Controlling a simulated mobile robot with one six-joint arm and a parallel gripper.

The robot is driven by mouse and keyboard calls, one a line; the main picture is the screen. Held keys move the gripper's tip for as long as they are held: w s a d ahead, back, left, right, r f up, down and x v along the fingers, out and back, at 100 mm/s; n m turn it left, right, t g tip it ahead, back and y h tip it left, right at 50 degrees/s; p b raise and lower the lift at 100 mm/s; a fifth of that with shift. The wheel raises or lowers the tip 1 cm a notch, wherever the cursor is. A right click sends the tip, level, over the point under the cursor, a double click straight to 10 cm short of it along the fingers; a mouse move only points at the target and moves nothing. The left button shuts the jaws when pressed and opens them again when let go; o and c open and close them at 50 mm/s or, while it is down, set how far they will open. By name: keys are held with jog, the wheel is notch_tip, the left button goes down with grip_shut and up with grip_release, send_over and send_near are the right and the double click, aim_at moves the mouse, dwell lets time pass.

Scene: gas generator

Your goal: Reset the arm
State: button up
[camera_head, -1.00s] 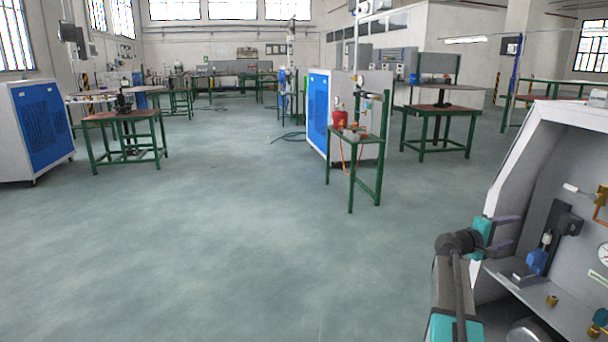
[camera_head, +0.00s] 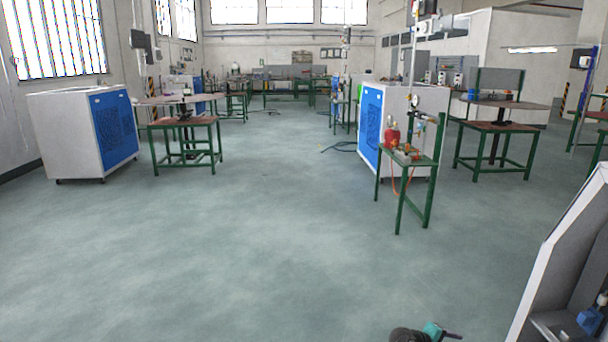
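My gripper (camera_head: 452,336) shows only in part at the bottom edge, right of the middle. A dark round joint, a teal part and one dark finger are in view. The rest of my arm is below the picture, and a second finger cannot be made out. The gripper is over open floor, left of the grey-walled cabinet (camera_head: 572,235) and apart from it. I see nothing held in the visible part.
The open cabinet at the right edge holds a blue fitting (camera_head: 590,320). A green table (camera_head: 425,160) with a red container (camera_head: 392,138) stands ahead right. A blue-fronted white unit (camera_head: 75,140) stands at left. The middle floor (camera_head: 260,240) is clear.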

jog(key=s+a+f+g+y+p, duration=0.2)
jog(key=s+a+f+p, duration=0.25)
jog(key=s+a, duration=0.4)
jog(key=s+a+f+g+y+p, duration=0.1)
jog(key=s+a+f+y+p, duration=0.2)
jog(key=s+a+f, duration=0.45)
jog(key=s+a+m+g+y+p, duration=0.2)
jog(key=s+a+m+g+y, duration=0.3)
jog(key=s+a, duration=1.4)
jog(key=shift+s+a+f+y, duration=0.2)
jog(key=shift+s+a+y, duration=0.15)
jog(key=shift+s+y, duration=0.55)
jog(key=shift+s, duration=0.1)
jog(key=c, duration=0.6)
jog(key=shift+c, duration=0.4)
jog(key=shift+d, duration=0.15)
